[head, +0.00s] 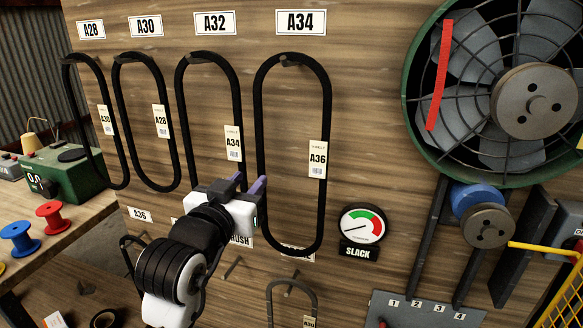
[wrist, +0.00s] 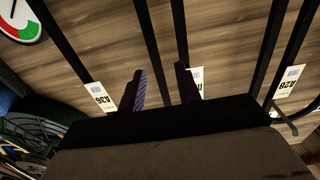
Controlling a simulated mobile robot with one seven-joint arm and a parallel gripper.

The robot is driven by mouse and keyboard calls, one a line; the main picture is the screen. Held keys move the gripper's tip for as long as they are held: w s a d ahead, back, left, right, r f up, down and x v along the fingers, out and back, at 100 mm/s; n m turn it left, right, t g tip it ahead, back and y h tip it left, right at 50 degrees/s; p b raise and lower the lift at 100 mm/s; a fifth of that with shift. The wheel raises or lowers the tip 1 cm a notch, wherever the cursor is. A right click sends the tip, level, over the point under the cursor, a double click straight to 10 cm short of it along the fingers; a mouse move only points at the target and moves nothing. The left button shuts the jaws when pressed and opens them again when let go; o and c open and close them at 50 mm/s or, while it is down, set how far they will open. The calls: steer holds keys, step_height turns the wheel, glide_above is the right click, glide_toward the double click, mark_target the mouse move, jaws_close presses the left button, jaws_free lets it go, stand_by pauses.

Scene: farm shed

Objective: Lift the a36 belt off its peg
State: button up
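The A36 belt (head: 327,120) is a long black loop with a cream A36 tag, hanging from a peg (head: 291,61) under the A34 sign. My gripper (head: 249,182) is open beside the lower left of this loop. In the wrist view its two purple fingers (wrist: 164,88) stand apart. The A36 belt's left strand (wrist: 149,45) appears between them; I cannot tell whether it is as deep as the fingertips. The A36 tag (wrist: 101,97) shows left of the fingers. My gripper hides part of the strand in the head view.
The A34-tagged belt (head: 237,100) hangs close left, its tagged strand (wrist: 179,30) near the right finger in the wrist view. Two more belts hang farther left. A slack gauge (head: 362,226) and green fan (head: 416,130) are to the right. A smaller belt (head: 271,300) hangs below.

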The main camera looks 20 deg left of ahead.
mark_target(260, 172)
steer(key=w, duration=0.2)
steer(key=w+p, duration=0.1)
steer(key=w, duration=0.1)
steer(key=w+p, duration=0.1)
steer(key=shift+w+d, duration=0.4)
steer(key=shift+w+f, duration=0.1)
steer(key=shift+w, duration=0.45)
jaws_close()
